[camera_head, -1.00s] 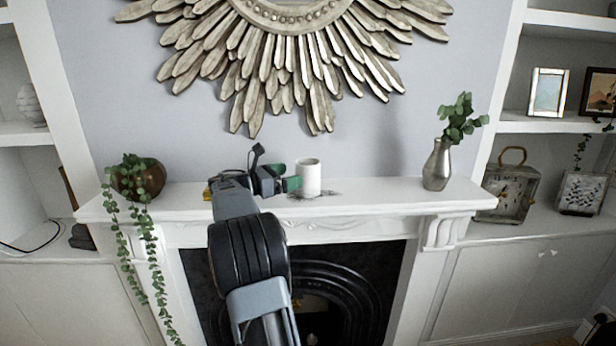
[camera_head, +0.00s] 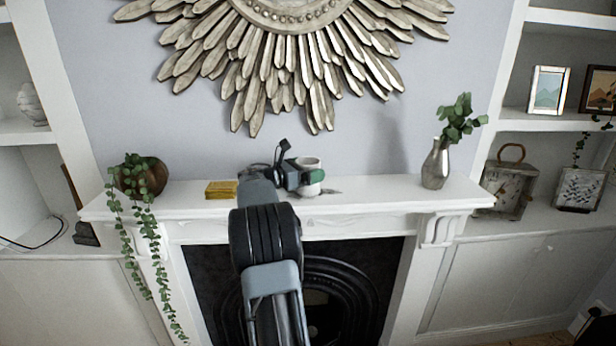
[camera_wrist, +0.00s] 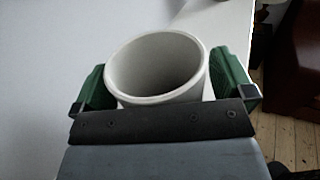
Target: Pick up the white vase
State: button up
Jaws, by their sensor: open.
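My gripper (camera_head: 310,177) is open with green fingers at the vase. In the wrist view, one green finger of my gripper (camera_wrist: 160,85) is on each side of the vase, and the vase is between them. I cannot tell whether either finger touches it.
The mantel (camera_head: 380,198) also holds a yellow box (camera_head: 221,189) left of my gripper and a trailing plant in a brown pot (camera_head: 150,178) further left. A silver vase with leaves (camera_head: 436,165) stands at the right. A sunburst mirror (camera_head: 290,60) hangs above.

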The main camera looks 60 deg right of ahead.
jog(key=c, duration=1)
